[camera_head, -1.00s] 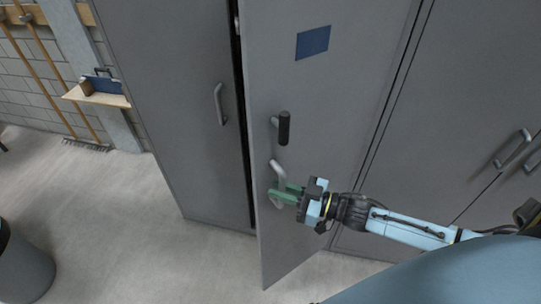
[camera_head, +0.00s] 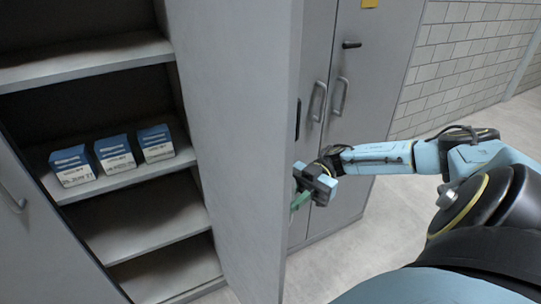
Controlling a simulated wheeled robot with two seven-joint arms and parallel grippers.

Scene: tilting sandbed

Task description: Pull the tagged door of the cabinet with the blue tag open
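The cabinet door (camera_head: 235,150) stands wide open and I see its inner side and free edge. Its blue tag and bar handle are out of sight on the outer face. A dark lever (camera_head: 298,118) shows just past the door's edge. My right gripper (camera_head: 300,203) is at the outer side of the door, near its edge, with green fingers partly hidden. I cannot see whether they still hold the handle. My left gripper is not in view.
The open cabinet has several shelves (camera_head: 140,178) with three blue-and-white boxes (camera_head: 115,154) on one. The other door (camera_head: 40,240) is at the lower left. A neighbouring cabinet (camera_head: 385,60) with a yellow tag (camera_head: 370,3) stands right. Floor (camera_head: 385,225) is clear at right.

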